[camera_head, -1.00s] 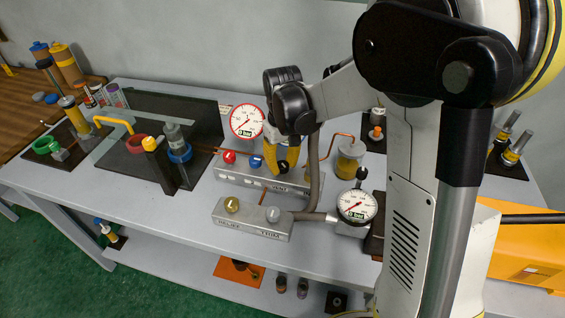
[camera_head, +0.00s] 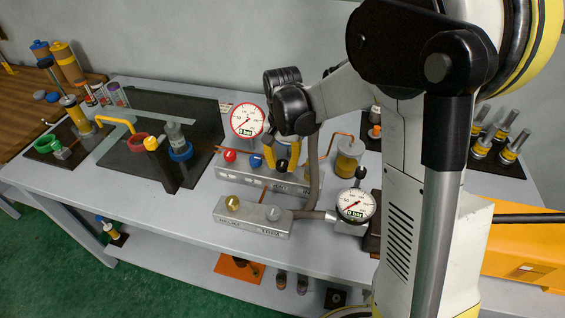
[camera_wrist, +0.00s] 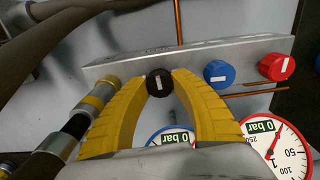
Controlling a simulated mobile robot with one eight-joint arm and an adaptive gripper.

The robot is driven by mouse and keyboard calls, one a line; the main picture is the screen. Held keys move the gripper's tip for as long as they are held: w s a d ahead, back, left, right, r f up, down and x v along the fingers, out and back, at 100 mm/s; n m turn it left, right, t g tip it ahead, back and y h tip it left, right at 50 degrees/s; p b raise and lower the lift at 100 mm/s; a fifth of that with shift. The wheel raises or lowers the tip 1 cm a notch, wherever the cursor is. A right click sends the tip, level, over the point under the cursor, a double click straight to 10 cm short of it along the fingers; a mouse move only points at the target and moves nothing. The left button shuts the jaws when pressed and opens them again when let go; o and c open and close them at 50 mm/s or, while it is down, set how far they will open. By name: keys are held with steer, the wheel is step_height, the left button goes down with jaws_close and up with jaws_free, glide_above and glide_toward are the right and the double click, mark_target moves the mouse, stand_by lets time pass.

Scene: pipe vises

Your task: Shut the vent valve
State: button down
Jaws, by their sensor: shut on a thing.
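A black knob (camera_wrist: 159,84) with a white bar mark sits at one end of the row on the long grey manifold block (camera_head: 232,178). In the wrist view the bar lies roughly across the picture, slightly tilted. The knob's label is too small to read surely, so I cannot confirm that it is the vent valve. My gripper (camera_wrist: 160,79) has its yellow fingers around this knob, one on each side, shut on it. In the head view my gripper (camera_head: 282,157) reaches down to the block, with the dark knob (camera_head: 282,165) showing between its fingers.
A blue knob (camera_wrist: 217,73) and a red knob (camera_wrist: 277,66) stand beside the gripped knob. A round gauge (camera_head: 247,121) stands behind the block and another gauge (camera_head: 356,205) to its right, both marked 0 bar.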

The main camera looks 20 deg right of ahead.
mark_target(283, 163)
steer(key=shift+m, duration=0.3)
steer(key=c, duration=1)
jaws_free()
steer(key=shift+c, duration=0.2)
step_height(283, 163, up, 12)
